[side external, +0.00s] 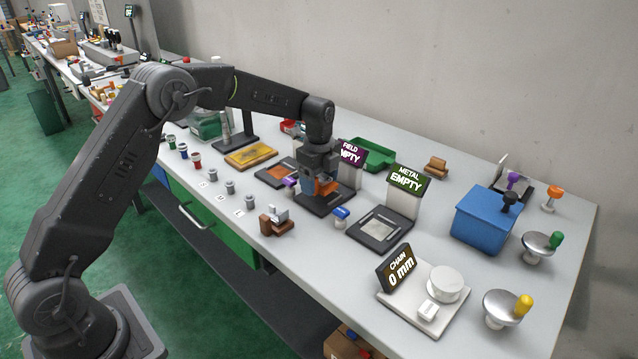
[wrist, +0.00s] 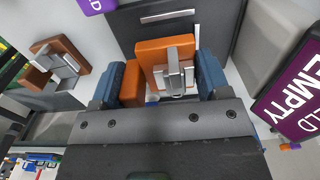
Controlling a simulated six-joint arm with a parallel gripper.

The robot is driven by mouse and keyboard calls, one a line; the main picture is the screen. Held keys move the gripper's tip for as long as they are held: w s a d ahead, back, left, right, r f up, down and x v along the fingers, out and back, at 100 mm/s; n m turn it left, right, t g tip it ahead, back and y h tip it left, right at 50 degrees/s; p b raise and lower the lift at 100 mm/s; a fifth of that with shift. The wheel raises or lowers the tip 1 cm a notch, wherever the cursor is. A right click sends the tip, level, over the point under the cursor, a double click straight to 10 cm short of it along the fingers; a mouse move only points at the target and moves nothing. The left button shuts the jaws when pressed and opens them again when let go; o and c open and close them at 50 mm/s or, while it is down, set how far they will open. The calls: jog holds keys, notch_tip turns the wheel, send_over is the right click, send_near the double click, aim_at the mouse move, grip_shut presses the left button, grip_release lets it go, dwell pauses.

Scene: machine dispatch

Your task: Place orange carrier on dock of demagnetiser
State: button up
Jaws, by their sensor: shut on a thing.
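The orange carrier (side external: 326,189) is between the fingers of my gripper (side external: 319,182). In the wrist view the orange carrier (wrist: 150,50), with a grey metal piece on it, sits between the blue fingers of my gripper (wrist: 160,80). A dark dock plate (side external: 325,207) lies beneath it, in front of a purple sign reading FIELD EMPTY (side external: 350,154), partly hidden by my gripper. In the wrist view the dark plate (wrist: 218,28) shows beyond the carrier and the sign (wrist: 290,98) stands to the right. I cannot tell whether the carrier touches the plate.
A brown carrier (side external: 270,225) with a grey piece stands at the front edge. The METAL station (side external: 380,236) and CHAIN scale (side external: 415,302) are to the right. A blue box (side external: 484,222), a green tray (side external: 374,155) and a yellow tray (side external: 250,157) are also on the bench.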

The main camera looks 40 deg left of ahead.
jog(key=shift+f, duration=0.55)
jog(key=shift+f, duration=0.1)
jog(key=shift+f, duration=0.4)
jog(key=shift+f, duration=0.1)
jog(key=o, duration=1)
